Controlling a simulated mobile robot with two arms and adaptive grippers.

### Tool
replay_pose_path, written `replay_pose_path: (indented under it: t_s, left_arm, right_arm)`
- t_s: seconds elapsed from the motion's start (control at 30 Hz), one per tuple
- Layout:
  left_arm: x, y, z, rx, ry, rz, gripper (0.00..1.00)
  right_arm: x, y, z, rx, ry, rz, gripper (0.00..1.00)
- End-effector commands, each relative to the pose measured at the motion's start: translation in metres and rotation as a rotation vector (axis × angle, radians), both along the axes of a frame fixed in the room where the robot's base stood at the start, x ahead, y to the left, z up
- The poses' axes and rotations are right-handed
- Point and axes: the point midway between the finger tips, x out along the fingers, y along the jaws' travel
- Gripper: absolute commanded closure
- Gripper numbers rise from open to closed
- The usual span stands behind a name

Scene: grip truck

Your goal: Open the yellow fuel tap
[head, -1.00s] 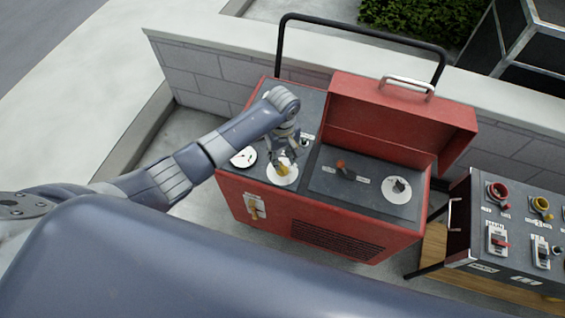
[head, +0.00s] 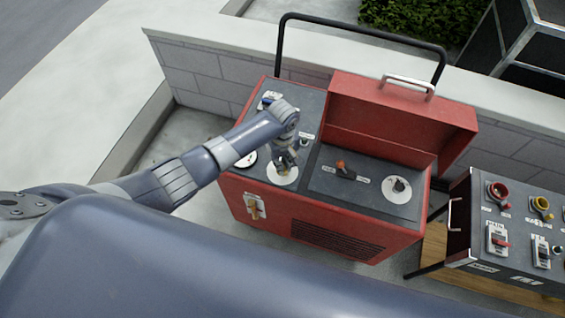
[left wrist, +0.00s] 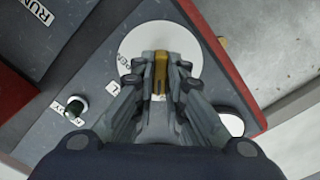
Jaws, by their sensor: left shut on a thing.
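The yellow fuel tap (left wrist: 160,70) sits on a round white disc (head: 284,179) on the top panel of the red generator cart (head: 330,222). My left gripper (left wrist: 160,78) is shut on the tap, with a finger on each side of it, in the left wrist view. In the head view my left gripper (head: 284,161) points down over the disc and hides most of the tap. The tap's turn angle is hard to read. My right gripper is not in view.
The red lid (head: 400,118) stands raised behind. A black handle bar (head: 365,38) arches over the back. A dark control box (head: 515,235) is at the right.

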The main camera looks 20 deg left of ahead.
Motion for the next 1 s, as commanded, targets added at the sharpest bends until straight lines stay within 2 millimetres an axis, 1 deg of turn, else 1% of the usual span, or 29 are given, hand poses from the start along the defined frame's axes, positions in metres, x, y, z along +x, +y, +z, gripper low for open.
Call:
replay_pose_path:
  t_s: [0.27, 0.47, 0.67, 1.0]
  left_arm:
    - [0.0, 0.0, 0.001, -0.001, 0.001, -0.032, 1.0]
    - [0.0, 0.0, 0.002, -0.001, 0.001, -0.131, 1.0]
    - [0.0, 0.0, 0.003, -0.001, 0.002, -0.296, 1.0]
    - [0.0, 0.0, 0.002, -0.002, 0.001, -0.62, 1.0]
  right_arm:
    - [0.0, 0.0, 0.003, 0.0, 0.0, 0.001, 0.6]
    - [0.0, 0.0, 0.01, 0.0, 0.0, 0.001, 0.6]
    - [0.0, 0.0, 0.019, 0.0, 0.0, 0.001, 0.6]
    - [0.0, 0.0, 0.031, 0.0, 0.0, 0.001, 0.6]
